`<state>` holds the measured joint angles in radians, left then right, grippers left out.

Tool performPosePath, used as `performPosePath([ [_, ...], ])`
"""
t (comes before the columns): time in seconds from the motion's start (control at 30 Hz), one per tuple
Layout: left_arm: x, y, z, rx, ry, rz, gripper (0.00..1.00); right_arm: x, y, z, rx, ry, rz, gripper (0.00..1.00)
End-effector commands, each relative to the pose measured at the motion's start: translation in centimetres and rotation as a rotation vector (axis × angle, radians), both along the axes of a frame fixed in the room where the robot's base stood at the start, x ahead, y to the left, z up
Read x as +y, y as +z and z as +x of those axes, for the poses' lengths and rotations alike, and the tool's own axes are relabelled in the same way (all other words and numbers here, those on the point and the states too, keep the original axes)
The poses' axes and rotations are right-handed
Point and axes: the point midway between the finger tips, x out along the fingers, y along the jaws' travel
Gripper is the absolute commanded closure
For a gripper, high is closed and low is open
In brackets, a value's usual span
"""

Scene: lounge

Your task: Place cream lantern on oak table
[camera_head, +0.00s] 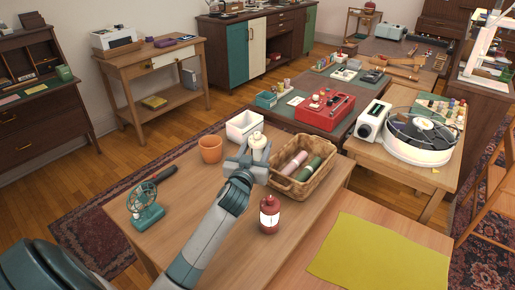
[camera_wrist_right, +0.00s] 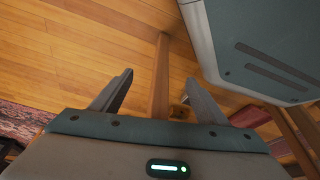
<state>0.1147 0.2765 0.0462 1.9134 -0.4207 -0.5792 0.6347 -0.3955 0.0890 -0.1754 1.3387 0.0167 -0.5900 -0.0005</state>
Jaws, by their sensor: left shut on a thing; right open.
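The cream lantern (camera_head: 259,142) is in the jaws of my left gripper (camera_head: 250,158), upright, with its lower part hidden by the gripper. The gripper is over a wooden table (camera_head: 205,238), between a white bin and a wicker basket. I cannot tell whether the lantern touches the tabletop. Another wooden table (camera_head: 418,237), with a yellow cloth on it, stands at the front right. I cannot tell by look which wooden table is the oak one. My right gripper (camera_wrist_right: 159,77) is open and empty in the right wrist view, with wooden floor beyond it.
Around my left gripper stand a terracotta pot (camera_head: 210,149), a white bin (camera_head: 244,124), a wicker basket (camera_head: 304,187) with rolls, a red lantern (camera_head: 269,214) and a teal fan (camera_head: 146,207).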

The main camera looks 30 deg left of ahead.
Motion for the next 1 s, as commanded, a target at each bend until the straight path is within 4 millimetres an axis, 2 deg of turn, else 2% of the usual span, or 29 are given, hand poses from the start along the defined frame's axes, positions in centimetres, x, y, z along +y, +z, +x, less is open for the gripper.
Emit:
performPosePath([
  [0.2, 0.0, 0.1, 0.0, -0.002, 0.000, 0.001, 0.90, 0.0, 0.0, 0.0, 0.000, 0.000, 0.000, 0.32],
  [0.63, 0.0, -1.0, 0.0, -0.002, 0.001, 0.001, 0.90, -0.5, -0.4, -0.5, 0.036, -0.002, -0.010, 0.32],
  [0.67, 0.1, -1.1, 0.0, 0.000, 0.001, 0.001, 0.52, -0.6, -0.4, -0.6, 0.038, -0.002, -0.011, 0.32],
  [0.73, 0.1, -1.0, 0.0, 0.000, 0.001, 0.001, 0.35, -0.7, -0.2, -0.5, 0.035, -0.004, -0.012, 0.32],
  [1.0, 0.0, -1.0, 0.0, 0.000, 0.000, 0.001, 0.35, -0.7, -0.1, -0.3, 0.029, -0.005, -0.011, 0.32],
])
